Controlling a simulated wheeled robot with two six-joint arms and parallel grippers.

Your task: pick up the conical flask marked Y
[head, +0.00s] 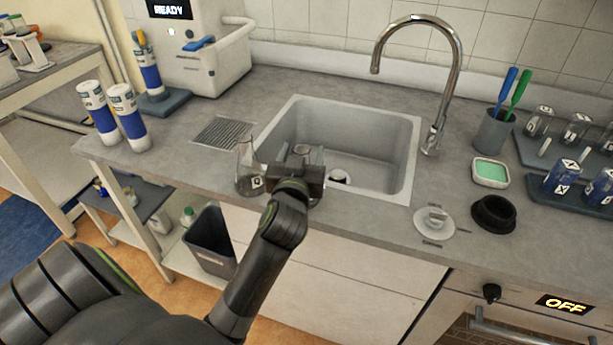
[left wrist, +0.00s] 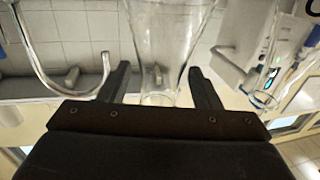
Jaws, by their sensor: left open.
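My left gripper (head: 297,172) is at the counter's front edge before the sink. In the left wrist view its open fingers (left wrist: 159,70) stand on either side of the narrow neck of a clear glass conical flask (left wrist: 168,35), with gaps visible at both sides. In the head view this flask (head: 302,152) is mostly hidden behind the gripper. Its letter cannot be read. My right gripper is out of view.
The sink (head: 388,150) with a tall tap (head: 456,70) lies behind the gripper. Blue-labelled bottles (head: 127,115) stand at the left.

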